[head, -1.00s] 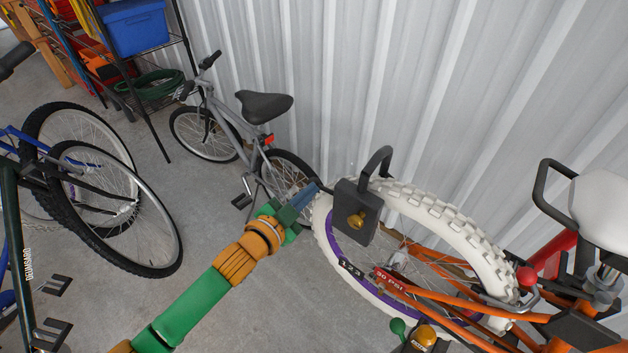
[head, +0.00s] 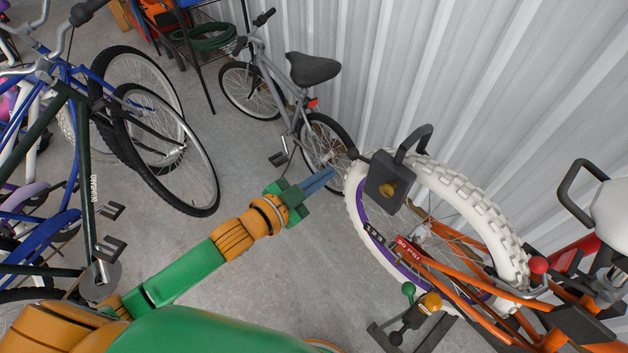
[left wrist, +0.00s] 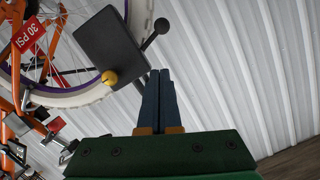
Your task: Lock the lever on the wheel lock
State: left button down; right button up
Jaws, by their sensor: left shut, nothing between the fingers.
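The wheel lock is a dark box (head: 390,180) with a brass knob and a curved black shackle, set at the white bike tire (head: 466,206). Its short black lever (head: 353,154) sticks out from the box's upper left. The left wrist view shows the lock box (left wrist: 112,47) with its yellow knob, and the ball-ended lever (left wrist: 161,26) beyond my fingertips. My left gripper (head: 333,172) is shut and empty, just left of the lock and below the lever tip. In the left wrist view its blue fingers (left wrist: 158,73) are together, with a visible gap to the ball. My right gripper is not in view.
The orange bike frame (head: 445,270) lies right of the lock. A device with a green ball and brass knob (head: 432,301) stands at its lower side. A corrugated wall (head: 440,80) rises close behind. A grey bike (head: 270,80) and other bikes stand left; concrete floor lies between.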

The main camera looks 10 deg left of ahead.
pick_arm(q)
jog(key=v, duration=0.2)
jog(key=shift+s+a, duration=0.2)
jog(key=shift+s, duration=0.1)
jog(key=shift+w, duration=0.15)
